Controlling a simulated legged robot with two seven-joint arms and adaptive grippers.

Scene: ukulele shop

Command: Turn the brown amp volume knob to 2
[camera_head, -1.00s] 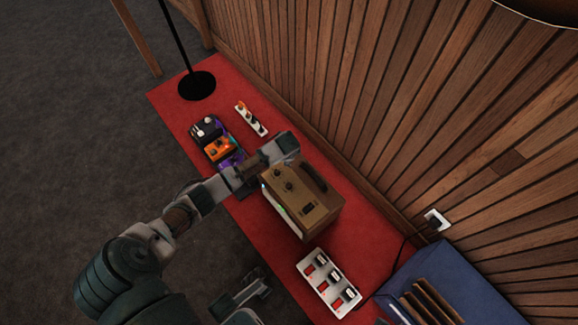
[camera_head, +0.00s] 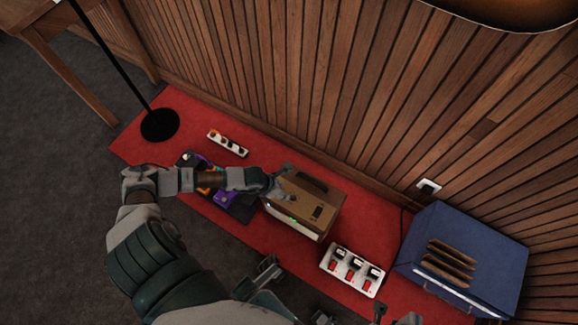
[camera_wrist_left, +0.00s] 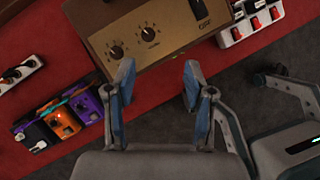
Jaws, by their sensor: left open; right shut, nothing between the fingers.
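The brown amp (camera_head: 325,200) sits on the red mat, its control panel facing up. In the left wrist view its panel (camera_wrist_left: 178,22) carries two dark round knobs, a left one (camera_wrist_left: 116,51) and a right one (camera_wrist_left: 148,34). Their labels and settings are too small to read. My left gripper (camera_head: 276,188) reaches the amp's left end and covers the knobs in the head view. In the left wrist view my left gripper (camera_wrist_left: 160,75) is open and empty, its fingertips just short of the knobs. My right gripper (camera_head: 267,269) is shut and empty, low in front of the amp.
Pedals (camera_head: 233,202) lie to the left, partly under my left arm. A black stand base (camera_head: 160,124) is farther left. The slatted wall (camera_head: 330,90) rises behind.

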